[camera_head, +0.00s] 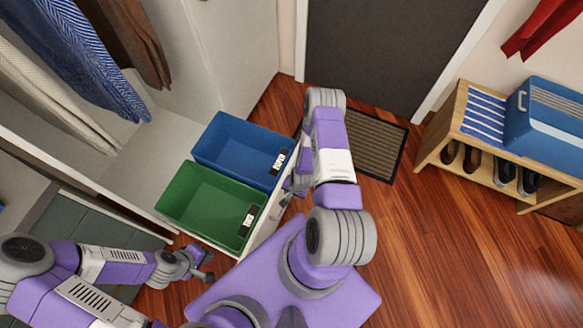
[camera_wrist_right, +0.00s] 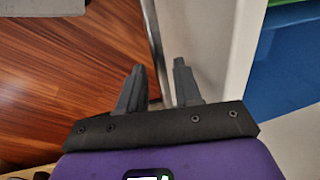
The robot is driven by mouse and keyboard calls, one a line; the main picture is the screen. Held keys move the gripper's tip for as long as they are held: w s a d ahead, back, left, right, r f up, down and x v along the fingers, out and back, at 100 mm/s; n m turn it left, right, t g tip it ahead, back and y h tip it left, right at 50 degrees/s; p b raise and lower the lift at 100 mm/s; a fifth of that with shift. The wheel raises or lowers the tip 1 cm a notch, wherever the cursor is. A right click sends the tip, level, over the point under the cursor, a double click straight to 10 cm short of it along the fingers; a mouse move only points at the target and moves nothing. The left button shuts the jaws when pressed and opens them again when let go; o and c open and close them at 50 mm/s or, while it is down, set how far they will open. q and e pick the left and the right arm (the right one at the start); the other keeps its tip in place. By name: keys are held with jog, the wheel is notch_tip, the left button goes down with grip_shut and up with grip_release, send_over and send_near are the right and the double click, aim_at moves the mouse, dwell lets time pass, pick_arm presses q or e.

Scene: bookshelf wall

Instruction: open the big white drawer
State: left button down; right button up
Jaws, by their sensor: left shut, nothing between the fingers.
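The big white drawer (camera_head: 262,226) stands pulled out from the closet in the head view, with a blue bin (camera_head: 236,150) and a green bin (camera_head: 205,205) inside. Its white panel (camera_wrist_right: 220,40) and some blue show in the right wrist view. My right gripper (camera_wrist_right: 157,70) is at the drawer's front edge, its fingers apart with a gap between them. I cannot tell whether a finger touches the panel. In the head view my right arm partly hides this gripper. My left gripper (camera_head: 205,268) is shut and empty, low and left of the drawer front.
Clothes hang over the closet at upper left. A dark door (camera_head: 385,50) with a brown mat (camera_head: 372,145) is behind my right arm. A wooden shoe bench (camera_head: 450,125) with a blue case (camera_head: 550,120) stands at the right. The wood floor at lower right is clear.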

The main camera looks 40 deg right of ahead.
jog(key=shift+o, duration=0.2)
notch_tip(320, 180, up, 7)
jog(key=s+p, duration=0.1)
jog(key=p, duration=0.1)
jog(key=shift+s+d+r+p, duration=0.2)
jog(key=shift+d+p, duration=0.1)
jog(key=shift+p, duration=0.1)
jog(key=shift+w, duration=0.1)
jog(key=s+a+r+n+y, duration=0.1)
jog(key=a+r+n, duration=0.4)
jog(key=a+r, duration=0.2)
jog(key=s+a+r+n+g+y, duration=0.1)
jog(key=a+r+n, duration=0.4)
jog(key=a, duration=0.7)
jog(key=shift+r+y+p, duration=0.35)
jog(key=shift+r+y, duration=0.25)
jog(key=shift+r, duration=0.3)
jog(key=shift+a+g, duration=0.1)
jog(key=shift+g, duration=0.2)
